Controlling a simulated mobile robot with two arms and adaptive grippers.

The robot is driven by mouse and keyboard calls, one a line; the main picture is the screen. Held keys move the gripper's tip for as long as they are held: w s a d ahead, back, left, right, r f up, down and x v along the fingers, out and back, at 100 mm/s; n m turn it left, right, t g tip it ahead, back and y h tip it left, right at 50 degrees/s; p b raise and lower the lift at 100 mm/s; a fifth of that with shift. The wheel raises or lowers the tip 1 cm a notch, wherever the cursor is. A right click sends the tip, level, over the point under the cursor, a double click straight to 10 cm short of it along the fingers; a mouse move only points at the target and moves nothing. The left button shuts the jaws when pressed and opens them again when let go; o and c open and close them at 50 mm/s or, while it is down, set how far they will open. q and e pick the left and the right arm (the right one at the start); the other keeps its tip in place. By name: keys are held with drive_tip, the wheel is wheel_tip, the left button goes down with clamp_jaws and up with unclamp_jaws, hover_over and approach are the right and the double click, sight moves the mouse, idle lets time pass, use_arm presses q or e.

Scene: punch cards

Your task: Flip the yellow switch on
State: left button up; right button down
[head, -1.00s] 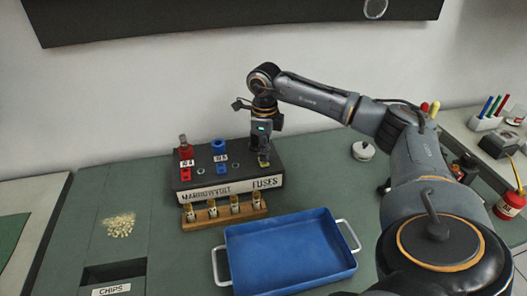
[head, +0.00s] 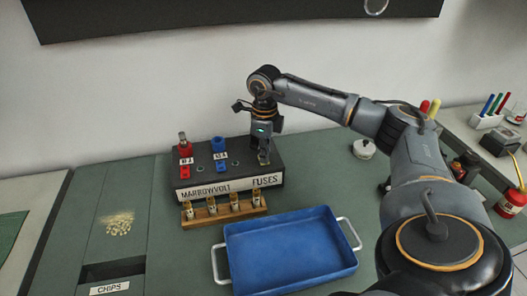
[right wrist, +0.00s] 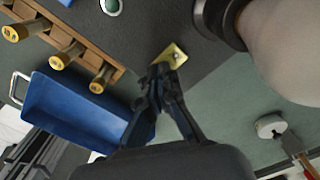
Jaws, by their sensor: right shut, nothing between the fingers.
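The black fuse box (head: 210,172), labelled MARROWVOLT FUSES, stands at the back of the green bench. The yellow switch (right wrist: 173,54) shows in the right wrist view as a small yellow plate with a pale centre, on the box's right end. In the head view it is mostly hidden behind my right gripper (head: 264,160). My right gripper is shut and empty, pointing down over the right end of the box. In the right wrist view its fingertips (right wrist: 160,72) are right beside the yellow plate. I cannot tell whether they touch. My left gripper is not in view.
A red (head: 184,160) and a blue (head: 219,155) switch area stand on the box's left and middle. A wooden fuse rack (head: 225,215) lies in front, then a blue tray (head: 290,252). A white round object (head: 364,149) stands to the right.

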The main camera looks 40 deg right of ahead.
drive_tip(key=shift+r+p, duration=2.65)
drive_tip(key=shift+r, duration=0.8)
